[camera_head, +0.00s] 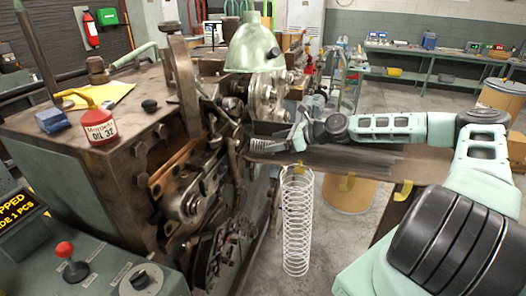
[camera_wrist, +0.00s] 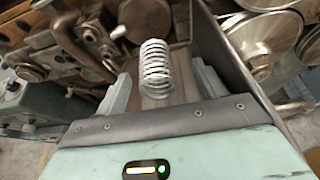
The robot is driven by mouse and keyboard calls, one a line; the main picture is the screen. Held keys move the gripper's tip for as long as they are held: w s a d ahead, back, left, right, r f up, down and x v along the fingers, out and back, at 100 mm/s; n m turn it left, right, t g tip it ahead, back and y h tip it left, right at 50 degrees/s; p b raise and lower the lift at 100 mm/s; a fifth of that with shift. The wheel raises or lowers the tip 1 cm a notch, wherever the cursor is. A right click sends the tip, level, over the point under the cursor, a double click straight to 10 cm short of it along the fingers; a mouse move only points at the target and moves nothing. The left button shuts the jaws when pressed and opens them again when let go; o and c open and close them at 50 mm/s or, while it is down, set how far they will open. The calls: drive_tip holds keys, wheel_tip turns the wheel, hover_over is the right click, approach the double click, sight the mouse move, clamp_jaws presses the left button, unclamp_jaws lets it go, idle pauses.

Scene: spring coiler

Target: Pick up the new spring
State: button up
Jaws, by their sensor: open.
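A short metal coil spring (camera_head: 268,145) lies on the metal chute (camera_head: 352,160) beside the coiling machine. In the wrist view the spring (camera_wrist: 154,62) stands out pale between the two fingers, with a gap on each side. My gripper (camera_head: 294,138) is open at the right end of the spring, low over the chute. In the wrist view its fingers (camera_wrist: 160,72) are spread around the near part of the spring. Whether the spring touches the palm side is unclear.
The coiling machine (camera_head: 110,125) fills the left, with a red oil can (camera_head: 98,122) on top. A green lamp shade (camera_head: 253,48) hangs above the chute. A tall white wire coil (camera_head: 297,230) is below the chute's front edge. A barrel (camera_head: 349,194) stands behind it.

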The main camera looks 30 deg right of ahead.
sight(263, 145)
drive_tip(key=x, duration=0.1)
drive_tip(key=b+x, duration=0.1)
drive_tip(key=x, duration=0.1)
drive_tip(key=b+x, duration=0.1)
drive_tip(key=shift+s+a+f, duration=0.1)
drive_tip(key=shift+a+f, duration=0.25)
drive_tip(key=shift+f, duration=0.05)
drive_tip(key=shift+w+a, duration=0.2)
drive_tip(key=shift+w, duration=0.05)
drive_tip(key=c, duration=1.1)
